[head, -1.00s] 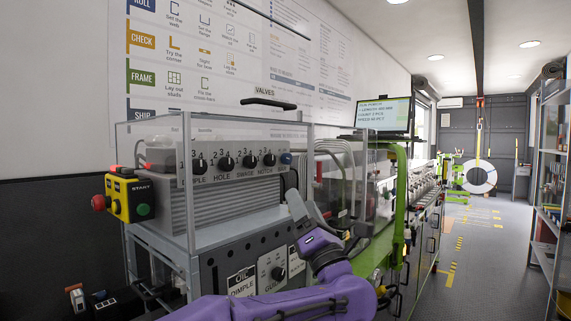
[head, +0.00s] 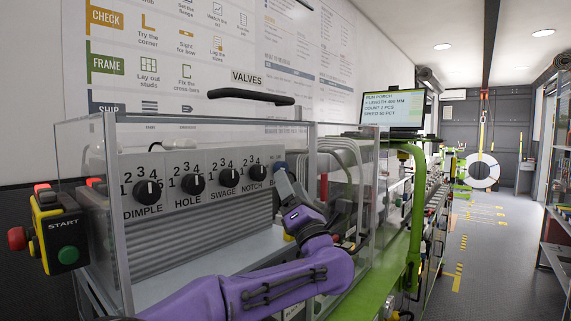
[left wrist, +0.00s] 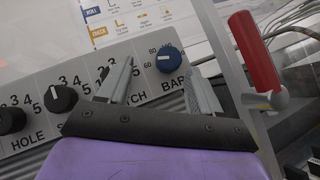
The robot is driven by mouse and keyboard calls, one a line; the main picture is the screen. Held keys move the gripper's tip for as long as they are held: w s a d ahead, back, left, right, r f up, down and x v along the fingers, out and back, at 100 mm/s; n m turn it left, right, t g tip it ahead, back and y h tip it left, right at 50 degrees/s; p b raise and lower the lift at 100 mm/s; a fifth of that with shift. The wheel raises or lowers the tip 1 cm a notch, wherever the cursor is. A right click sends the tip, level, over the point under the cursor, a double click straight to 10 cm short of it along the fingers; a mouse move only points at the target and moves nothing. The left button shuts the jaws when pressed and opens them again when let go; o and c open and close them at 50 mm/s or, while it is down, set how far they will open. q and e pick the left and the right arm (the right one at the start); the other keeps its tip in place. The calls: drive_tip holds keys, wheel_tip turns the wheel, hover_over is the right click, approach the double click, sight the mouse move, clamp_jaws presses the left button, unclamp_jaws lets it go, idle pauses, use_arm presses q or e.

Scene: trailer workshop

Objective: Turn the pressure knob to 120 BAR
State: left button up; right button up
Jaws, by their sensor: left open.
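The blue pressure knob (left wrist: 170,57) is on the grey valve panel, above the letters BAR. In the head view the blue knob (head: 279,167) shows partly, just above my left gripper (head: 286,187). In the left wrist view my left gripper (left wrist: 160,68) is open and empty. Its fingers point at the panel, with the knob appearing between them, nearer the right finger. I cannot tell whether they touch anything. My right gripper is not in view.
Black knobs for DIMPLE (head: 147,192), HOLE (head: 193,184), SWAGE and NOTCH line the panel. A clear guard (head: 121,215) frames the cabinet. A yellow START box (head: 50,235) stands at left. A red handle (left wrist: 254,52) is right of the blue knob.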

sight(280, 165)
use_arm(q)
drive_tip(key=w, duration=0.1)
drive_tip(key=w+a+r+p, duration=0.1)
drive_tip(key=w, duration=0.1)
drive_tip(key=w+r+p, duration=0.1)
drive_tip(key=shift+w+a, duration=0.15)
drive_tip(key=shift+a, duration=0.2)
drive_tip(key=shift+c, duration=0.9)
drive_tip(key=c, duration=0.9)
drive_tip(key=shift+f, duration=0.1)
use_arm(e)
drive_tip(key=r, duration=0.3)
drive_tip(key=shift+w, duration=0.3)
